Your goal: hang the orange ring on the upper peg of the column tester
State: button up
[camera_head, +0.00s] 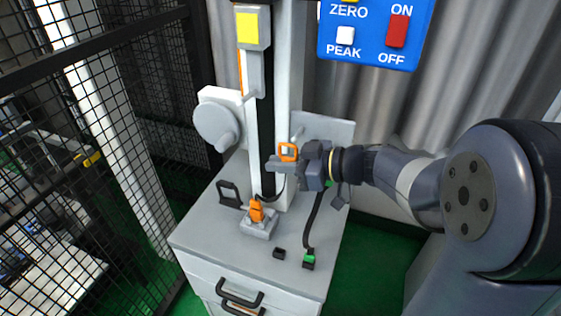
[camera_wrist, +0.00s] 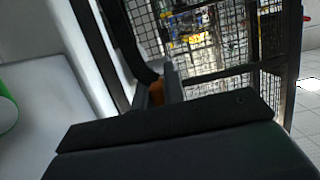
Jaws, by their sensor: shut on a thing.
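The orange ring (camera_head: 288,146), a small squarish loop, is at my gripper's fingers in front of the column. My gripper (camera_head: 279,164) is shut on it, coming in from the right and pointing left. The column tester (camera_head: 282,90) is a tall white column with a dark slot. A short pale peg (camera_head: 298,132) sticks out from the grey back plate (camera_head: 330,130), just above and behind the ring; the ring is apart from it as far as I can tell. In the wrist view, a dark part of my gripper fills the bottom, with an orange patch (camera_wrist: 157,92) beyond it that I cannot identify surely.
An orange piece (camera_head: 257,211) stands on a grey block (camera_head: 259,227) at the column's foot. A round white housing (camera_head: 215,120) juts out left. A black handle (camera_head: 228,192), cable (camera_head: 314,222) and small black block (camera_head: 279,253) are on the cabinet top (camera_head: 210,231). Mesh fencing stands left.

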jog(key=r+p, duration=0.1)
jog(key=p, duration=0.1)
jog(key=shift+r+p, duration=0.15)
jog(key=shift+p, duration=0.15)
jog(key=shift+w, duration=0.1)
jog(key=shift+w+d+f+p, duration=0.1)
jog(key=shift+w+d+p, duration=0.15)
jog(key=shift+w+p, duration=0.4)
jog(key=shift+w+d+f+p, duration=0.1)
jog(key=shift+w+d+p, duration=0.2)
jog(key=shift+w+p, duration=0.35)
jog(key=shift+w+d+f+p, duration=0.1)
jog(key=shift+w+d+p, duration=0.15)
jog(key=shift+w+p, duration=0.4)
jog(key=shift+w+f+b, duration=0.15)
jog(key=shift+b, duration=0.65)
